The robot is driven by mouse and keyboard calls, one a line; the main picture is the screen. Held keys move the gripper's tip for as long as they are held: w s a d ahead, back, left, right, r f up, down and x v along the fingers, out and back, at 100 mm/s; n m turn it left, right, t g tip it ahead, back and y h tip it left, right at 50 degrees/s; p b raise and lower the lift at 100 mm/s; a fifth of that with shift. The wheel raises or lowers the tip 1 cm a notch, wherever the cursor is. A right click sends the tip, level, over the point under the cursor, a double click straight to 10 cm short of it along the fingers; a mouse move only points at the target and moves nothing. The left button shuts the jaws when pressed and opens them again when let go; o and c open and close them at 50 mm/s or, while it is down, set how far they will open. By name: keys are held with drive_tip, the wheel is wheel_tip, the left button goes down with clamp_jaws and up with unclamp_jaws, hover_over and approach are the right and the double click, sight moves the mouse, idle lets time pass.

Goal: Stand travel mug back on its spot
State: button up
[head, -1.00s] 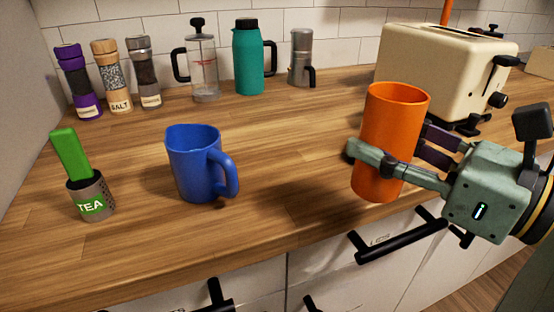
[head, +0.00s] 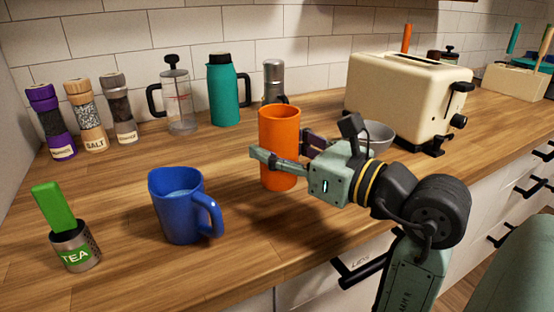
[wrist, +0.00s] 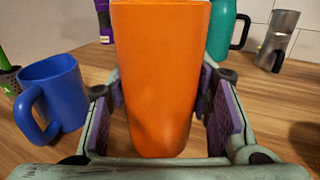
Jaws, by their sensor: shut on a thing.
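The orange travel mug (head: 279,140) is upright between the fingers of my gripper (head: 279,160), over the wooden counter to the right of the blue mug. In the wrist view the orange mug (wrist: 160,75) fills the middle, with a purple-padded finger on each side. My gripper is shut on it. Whether its base touches the counter, I cannot tell for sure. No marked spot for the mug can be made out.
A blue mug (head: 178,205) and a tea tin (head: 75,248) stand at the left front. Grinders (head: 87,118), a French press (head: 180,100), a teal flask (head: 223,90) and a metal pot (head: 273,80) line the back. A grey bowl (head: 378,136) and cream toaster (head: 405,95) stand right.

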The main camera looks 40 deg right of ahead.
sight(292, 174)
drive_tip(key=shift+w+f, duration=0.15)
drive_tip(key=shift+w, duration=0.05)
drive_tip(key=shift+f, duration=1.65)
drive_tip(key=shift+f, duration=0.2)
drive_tip(key=o, duration=1.4)
drive_tip(key=shift+r, duration=0.2)
drive_tip(key=s, duration=0.4)
drive_tip(key=s+d+b, duration=0.1)
drive_tip(key=s, duration=0.3)
drive_tip(key=s+d+b, duration=0.1)
drive_tip(key=s, duration=0.3)
